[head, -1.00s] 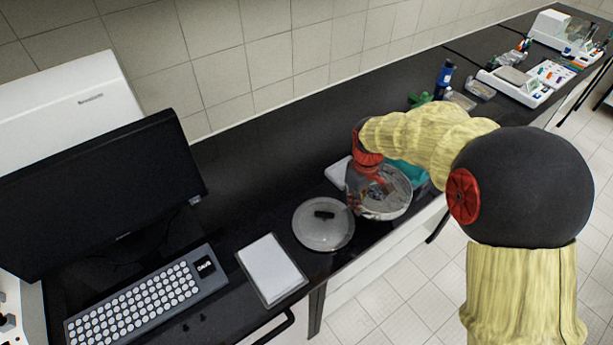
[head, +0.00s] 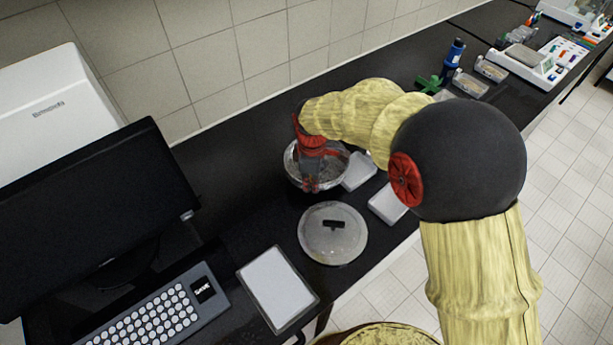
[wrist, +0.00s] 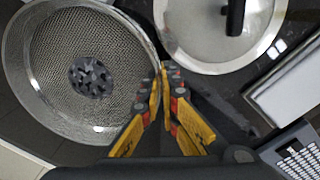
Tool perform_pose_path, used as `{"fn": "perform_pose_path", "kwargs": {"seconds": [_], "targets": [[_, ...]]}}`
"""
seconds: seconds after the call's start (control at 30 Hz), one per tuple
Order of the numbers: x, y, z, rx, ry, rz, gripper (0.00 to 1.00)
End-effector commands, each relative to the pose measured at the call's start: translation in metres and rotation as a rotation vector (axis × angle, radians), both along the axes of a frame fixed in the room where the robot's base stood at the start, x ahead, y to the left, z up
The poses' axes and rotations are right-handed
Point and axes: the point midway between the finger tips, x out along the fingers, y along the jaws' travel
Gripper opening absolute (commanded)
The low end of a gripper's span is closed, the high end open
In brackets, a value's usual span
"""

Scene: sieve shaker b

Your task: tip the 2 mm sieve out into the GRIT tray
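The sieve (head: 292,172) is a round metal pan with a mesh floor, behind the lid in the head view. In the wrist view the sieve (wrist: 120,55) fills the left side, and a small heap of dark grit (wrist: 91,77) lies mid-mesh. My gripper (wrist: 163,75) is shut on the sieve's near rim; in the head view my gripper (head: 311,184) is at its front edge. The sieve looks about level; its height above the bench is unclear. Two white trays, one behind (head: 360,171) and one in front (head: 387,204), lie to its right. No GRIT label is readable.
A round lid with a black knob (head: 333,238) lies in front of the sieve. A white tablet-like pad (head: 277,287), keyboard (head: 160,315) and monitor (head: 90,215) stand left. A green object (head: 429,84), blue bottle (head: 454,53) and clear boxes (head: 470,84) are farther right.

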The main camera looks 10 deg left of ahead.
Motion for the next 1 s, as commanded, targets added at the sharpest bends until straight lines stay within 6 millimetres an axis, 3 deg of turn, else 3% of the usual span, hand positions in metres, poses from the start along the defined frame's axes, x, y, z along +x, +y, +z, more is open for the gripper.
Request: {"fn": "perform_pose_path", "kwargs": {"seconds": [0.23,1.0], "targets": [[0.002,-0.006,-0.004,0.049,0.008,-0.006,0.00],[0.012,-0.051,0.043,0.578,0.111,-0.010,0.00]]}}
